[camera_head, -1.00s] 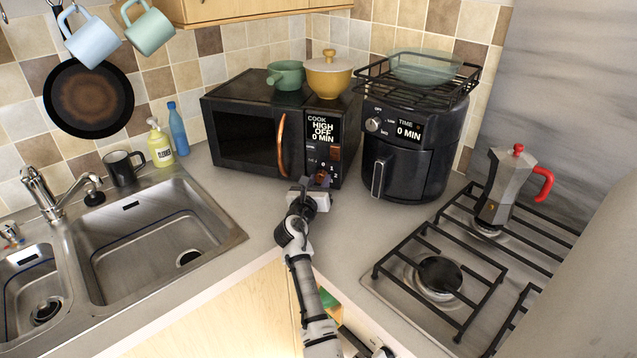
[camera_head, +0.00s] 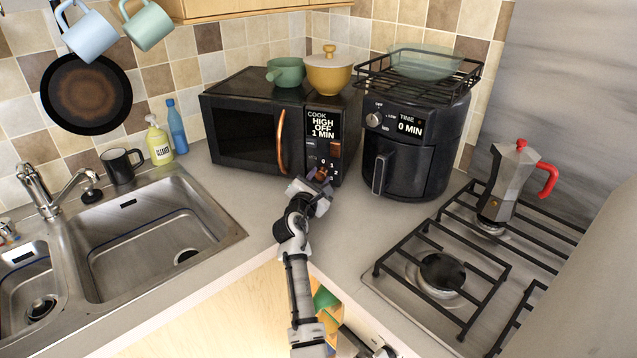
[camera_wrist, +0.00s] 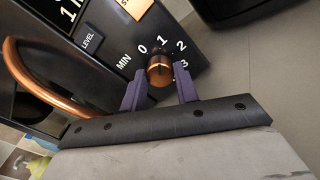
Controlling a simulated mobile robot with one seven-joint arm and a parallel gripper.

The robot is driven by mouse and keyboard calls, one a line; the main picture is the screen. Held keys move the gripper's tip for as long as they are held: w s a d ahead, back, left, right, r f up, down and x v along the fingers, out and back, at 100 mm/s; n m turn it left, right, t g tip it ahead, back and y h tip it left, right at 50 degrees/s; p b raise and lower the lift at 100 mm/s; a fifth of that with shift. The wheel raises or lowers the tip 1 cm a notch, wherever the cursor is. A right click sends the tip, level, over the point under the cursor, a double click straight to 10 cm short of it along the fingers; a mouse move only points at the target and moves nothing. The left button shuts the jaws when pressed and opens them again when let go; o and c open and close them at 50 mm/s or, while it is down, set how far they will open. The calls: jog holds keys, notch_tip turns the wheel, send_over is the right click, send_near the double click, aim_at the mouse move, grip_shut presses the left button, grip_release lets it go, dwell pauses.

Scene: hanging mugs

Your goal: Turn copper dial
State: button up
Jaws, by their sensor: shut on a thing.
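The copper dial (camera_wrist: 159,72) sits low on the control panel of the black microwave (camera_head: 248,125), with the numbers 0, 1, 2, 3 around it and MIN beside it. My gripper (camera_wrist: 160,88) is shut on the dial, one dark purple finger on each side of it in the wrist view. In the head view my gripper (camera_head: 321,181) is at the lower right of the microwave front and partly covers the dial. The microwave display (camera_head: 322,124) reads COOK, HIGH, OFF, 1 MIN.
A copper door handle (camera_head: 280,142) curves out left of the panel. The black air fryer (camera_head: 414,150) stands close on the right, reading 0 MIN. A stove with a moka pot (camera_head: 508,188) is further right. The sink (camera_head: 150,240) is at left. The counter before the microwave is clear.

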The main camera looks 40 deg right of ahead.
jog(key=m+b, duration=0.2)
jog(key=m, duration=0.2)
jog(key=shift+f+m, duration=0.15)
jog(key=shift+m, duration=0.15)
jog(key=shift+m+b, duration=1.25)
jog(key=shift+m, duration=1.05)
jog(key=o, duration=1)
jog(key=shift+c, duration=0.2)
jog(key=b+v, duration=0.3)
jog(key=v, duration=1)
jog(key=shift+s+a, duration=0.3)
